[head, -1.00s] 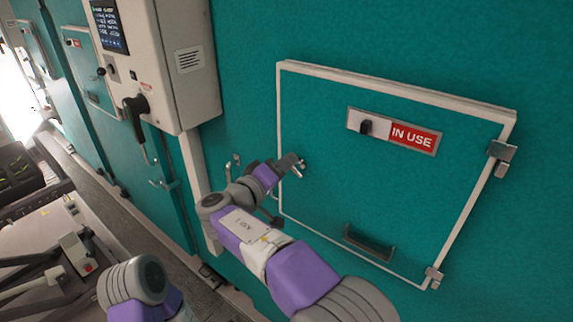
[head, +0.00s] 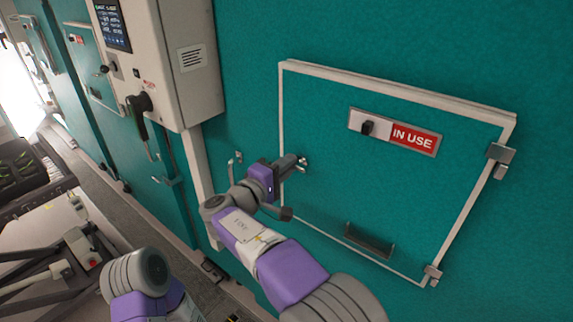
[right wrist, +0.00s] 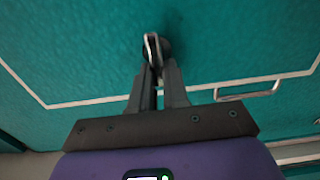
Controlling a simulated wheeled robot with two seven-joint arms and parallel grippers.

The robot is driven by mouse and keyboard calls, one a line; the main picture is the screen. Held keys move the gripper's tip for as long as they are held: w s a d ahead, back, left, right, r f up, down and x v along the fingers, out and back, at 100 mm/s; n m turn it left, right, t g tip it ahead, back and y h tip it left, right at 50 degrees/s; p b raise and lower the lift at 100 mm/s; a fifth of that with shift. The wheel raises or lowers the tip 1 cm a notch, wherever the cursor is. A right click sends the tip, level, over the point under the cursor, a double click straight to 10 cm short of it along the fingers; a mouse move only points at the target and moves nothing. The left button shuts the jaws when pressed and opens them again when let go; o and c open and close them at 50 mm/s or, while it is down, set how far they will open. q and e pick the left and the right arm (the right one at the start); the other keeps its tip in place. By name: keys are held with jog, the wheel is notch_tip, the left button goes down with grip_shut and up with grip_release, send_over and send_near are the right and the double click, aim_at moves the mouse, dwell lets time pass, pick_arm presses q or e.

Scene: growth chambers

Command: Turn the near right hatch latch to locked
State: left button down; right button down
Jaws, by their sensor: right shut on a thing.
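The near right hatch (head: 400,190) is a teal panel in a white frame with a red "IN USE" sign (head: 413,138). Its latch (head: 303,161) is a small shiny metal piece at the left edge of the frame, partly covered by my right gripper (head: 293,162). In the right wrist view the latch (right wrist: 152,48) stands out as a thin metal loop between the fingertips of my right gripper (right wrist: 157,68), which is shut on it. The latch's exact angle is hard to tell. My left gripper is out of view.
A white control box (head: 165,60) juts from the wall at left. A cart with a dark tray (head: 25,175) stands at the far left.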

dwell(0.3)
jog(key=c, duration=1.1)
grip_release()
jog(key=b+v, duration=0.1)
jog(key=v, duration=0.6)
jog(key=shift+s+a, duration=0.15)
jog(key=shift+s, duration=0.1)
